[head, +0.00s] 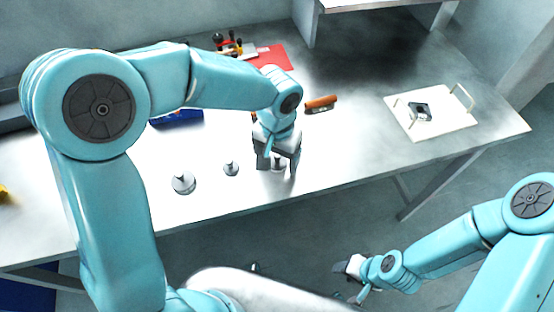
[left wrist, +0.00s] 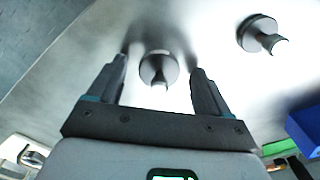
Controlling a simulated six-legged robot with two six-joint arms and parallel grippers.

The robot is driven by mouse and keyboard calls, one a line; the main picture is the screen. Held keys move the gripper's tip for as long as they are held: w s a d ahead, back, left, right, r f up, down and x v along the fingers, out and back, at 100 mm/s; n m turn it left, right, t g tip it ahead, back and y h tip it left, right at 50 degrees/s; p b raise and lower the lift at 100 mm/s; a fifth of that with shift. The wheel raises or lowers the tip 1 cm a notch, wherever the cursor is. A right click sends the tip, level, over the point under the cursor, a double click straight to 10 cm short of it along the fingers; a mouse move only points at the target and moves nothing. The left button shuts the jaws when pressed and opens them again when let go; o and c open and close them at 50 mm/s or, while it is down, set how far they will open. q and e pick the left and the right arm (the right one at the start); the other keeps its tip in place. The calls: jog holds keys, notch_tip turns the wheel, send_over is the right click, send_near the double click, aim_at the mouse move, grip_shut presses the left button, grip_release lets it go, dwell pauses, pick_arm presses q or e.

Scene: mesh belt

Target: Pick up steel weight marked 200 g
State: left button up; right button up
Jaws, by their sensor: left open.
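Three knobbed steel weights are on the bench in the head view: a large one (head: 184,184), a smaller one (head: 231,169) and one at my left gripper (head: 277,167). No marking is legible, so I cannot tell which is 200 g. My left gripper (head: 279,164) points down with its fingers apart around the third weight. In the left wrist view this weight (left wrist: 158,70) lies between the open fingers, with gaps on both sides; another weight (left wrist: 257,32) stands to the upper right. My right gripper (head: 352,268) is low, off the bench; its jaws are unclear.
A white tray (head: 452,122) with handles holds a small dark object at the bench's right. A red-orange handled tool (head: 321,103), a red sheet (head: 273,57) and a blue item (head: 178,118) lie behind the weights. The bench between gripper and tray is clear.

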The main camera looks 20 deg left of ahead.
pick_arm(q)
jog(key=shift+w, duration=0.1)
jog(key=shift+f, duration=0.1)
jog(key=c, duration=1.3)
jog(key=shift+o, duration=0.2)
